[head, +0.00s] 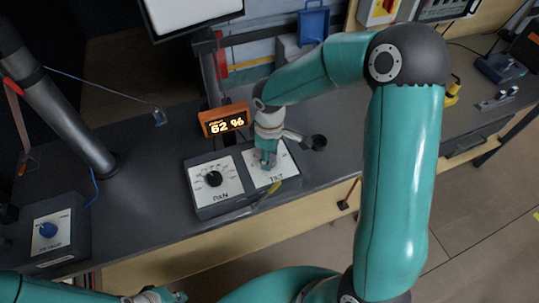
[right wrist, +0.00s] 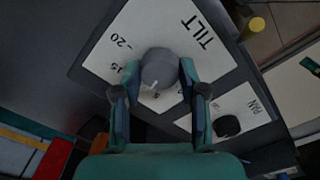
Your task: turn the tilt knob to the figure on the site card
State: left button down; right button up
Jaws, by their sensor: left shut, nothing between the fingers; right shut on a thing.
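The tilt knob (right wrist: 160,66) is grey and round, on a white plate (right wrist: 208,52) marked TILT. My right gripper (right wrist: 158,72) is shut on it, one finger on each side. A white pointer line on the knob points toward the bottom of the right wrist view, near a partly covered figure. The figures -20 and 15 show beside the knob; the rest of the scale is mostly hidden. In the head view my right gripper (head: 266,158) covers the knob. My left gripper (head: 168,296) is shut and empty at the bottom edge. I cannot make out a site card.
The black PAN knob (head: 213,179) sits left of TILT on the same box; it also shows in the right wrist view (right wrist: 227,126). An orange display (head: 225,120) behind appears to read 62 %. A box with a blue knob (head: 48,230) stands at left. Bench is clear between boxes.

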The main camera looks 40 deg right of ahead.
jog(key=n, duration=0.4)
jog(key=shift+n, duration=0.4)
dwell(0.4)
jog(key=o, duration=1.1)
jog(key=shift+o, duration=0.2)
notch_tip(320, 180, up, 12)
